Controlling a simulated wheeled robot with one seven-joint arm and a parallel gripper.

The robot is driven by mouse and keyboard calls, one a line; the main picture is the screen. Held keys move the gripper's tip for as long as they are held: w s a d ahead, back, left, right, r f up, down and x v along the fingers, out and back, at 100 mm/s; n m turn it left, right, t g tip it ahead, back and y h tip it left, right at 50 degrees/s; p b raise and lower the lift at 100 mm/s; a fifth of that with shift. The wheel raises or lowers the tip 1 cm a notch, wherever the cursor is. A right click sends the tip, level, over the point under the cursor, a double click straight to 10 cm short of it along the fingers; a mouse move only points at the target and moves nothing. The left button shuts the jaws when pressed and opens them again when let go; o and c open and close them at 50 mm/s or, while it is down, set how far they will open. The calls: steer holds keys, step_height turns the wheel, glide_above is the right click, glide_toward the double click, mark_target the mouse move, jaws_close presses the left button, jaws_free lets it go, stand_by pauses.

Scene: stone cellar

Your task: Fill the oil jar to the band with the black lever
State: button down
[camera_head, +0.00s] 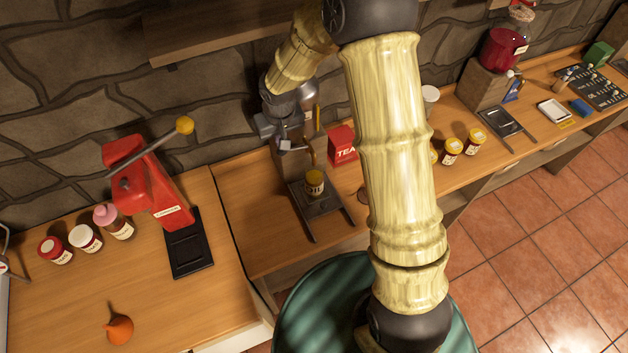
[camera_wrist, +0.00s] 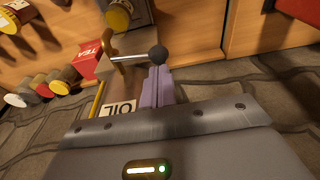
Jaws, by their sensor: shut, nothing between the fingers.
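The oil jar (camera_head: 314,188), with a dark label and a yellow top part, stands upright on the tray under the brass spout of the oil dispenser (camera_head: 292,158). It shows partly at the top edge of the wrist view (camera_wrist: 118,17). The level in it is too small to tell. The black lever (camera_wrist: 157,56) has a round black knob on a metal rod beside the spout. My gripper (camera_wrist: 158,72) is shut and empty, its lavender fingertips right at the knob; I cannot tell whether they touch. In the head view my gripper (camera_head: 285,143) is small beside the dispenser.
A red tea box (camera_head: 342,146) stands right of the dispenser, near several yellow-topped jars (camera_head: 452,148). A red press (camera_head: 150,185) with a yellow-knobbed lever stands left. An orange bulb (camera_head: 119,330) lies on the left counter. The stone wall is close behind.

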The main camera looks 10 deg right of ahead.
steer(key=shift+r+p, duration=1.9)
steer(key=shift+r, duration=0.65)
steer(key=shift+d, duration=0.1)
steer(key=s+d+r+m+b, duration=0.1)
steer(key=s+d+m+b, duration=0.2)
steer(key=s+d+b, duration=0.4)
steer(key=s+d, duration=0.8)
steer(key=s, duration=0.3)
steer(key=shift+s+h, duration=0.3)
steer(key=shift+s, duration=0.05)
steer(key=shift+w, duration=0.1)
